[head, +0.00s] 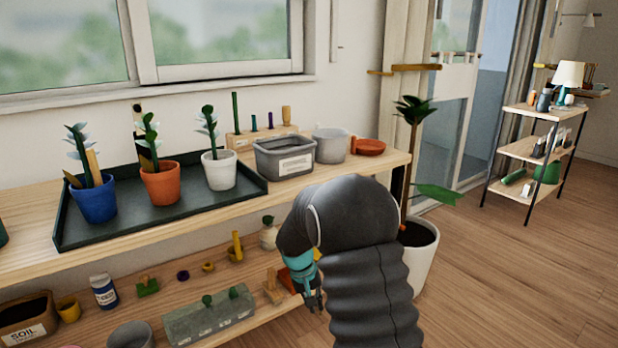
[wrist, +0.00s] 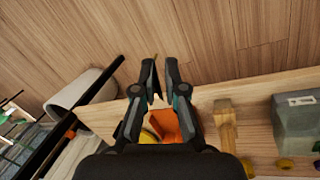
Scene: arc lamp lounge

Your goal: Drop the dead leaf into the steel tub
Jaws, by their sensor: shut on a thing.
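My gripper (head: 312,298) is in front of the lower shelf at its right end, pointing down. In the wrist view its fingers (wrist: 158,88) are closed on a thin brown sliver (wrist: 155,68), which looks like the dead leaf seen edge-on. The leaf cannot be made out in the head view. A grey rectangular tub (head: 284,158) with a white label stands on the upper shelf, right of the dark tray, and looks like the steel tub. It is above and behind my gripper, apart from it.
The dark tray (head: 160,216) holds blue, orange and white potted plants. A round grey pot (head: 330,146) and an orange dish (head: 369,147) stand right of the tub. A large potted plant (head: 421,262) is right of my arm. An orange object (wrist: 166,124) is under my gripper.

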